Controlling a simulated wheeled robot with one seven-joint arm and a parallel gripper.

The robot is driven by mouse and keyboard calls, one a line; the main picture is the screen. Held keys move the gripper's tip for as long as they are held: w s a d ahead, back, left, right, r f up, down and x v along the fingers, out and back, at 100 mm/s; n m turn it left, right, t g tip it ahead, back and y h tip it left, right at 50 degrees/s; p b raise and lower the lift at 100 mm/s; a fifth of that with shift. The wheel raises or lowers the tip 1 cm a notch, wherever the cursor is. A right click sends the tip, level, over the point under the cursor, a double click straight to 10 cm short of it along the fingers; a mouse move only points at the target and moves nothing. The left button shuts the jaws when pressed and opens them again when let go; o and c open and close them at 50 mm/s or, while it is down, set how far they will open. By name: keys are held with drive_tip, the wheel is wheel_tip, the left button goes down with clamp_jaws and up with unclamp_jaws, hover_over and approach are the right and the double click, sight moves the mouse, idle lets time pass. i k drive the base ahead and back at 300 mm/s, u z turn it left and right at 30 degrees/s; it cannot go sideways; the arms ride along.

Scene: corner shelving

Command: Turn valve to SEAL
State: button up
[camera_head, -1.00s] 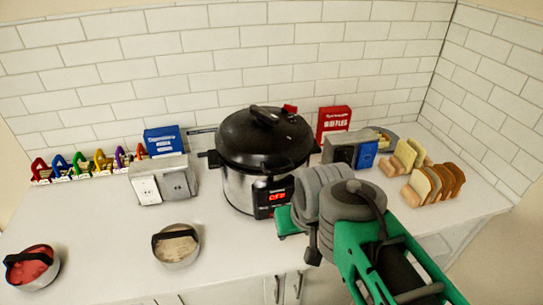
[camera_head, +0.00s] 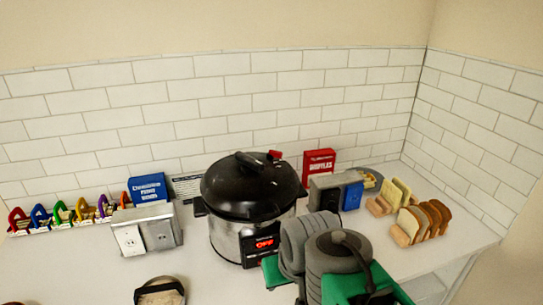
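The pressure cooker (camera_head: 240,232) stands on the counter near the back wall. It has a black lid (camera_head: 252,185) and a lit red display (camera_head: 264,243). The valve (camera_head: 274,155) shows as a small red piece on top of the lid, toward its back right. Which way the valve is set is too small to tell. My green and grey arm is in front of the cooker at the lower right. My gripper's fingertips cannot be made out, so whether it is open or shut does not show.
A red box (camera_head: 319,166) and a grey outlet box with a blue front (camera_head: 354,195) stand right of the cooker. Bread slices in racks (camera_head: 424,219) are farther right. An outlet box (camera_head: 146,231), a blue box (camera_head: 148,189) and colourful clips (camera_head: 65,214) stand left. A round tin (camera_head: 160,292) sits in front.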

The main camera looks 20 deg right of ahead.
sight(272, 154)
drive_tip(key=k, duration=0.65)
drive_tip(key=z, duration=0.6)
drive_tip(key=i, duration=1.05)
drive_tip(key=u, duration=0.6)
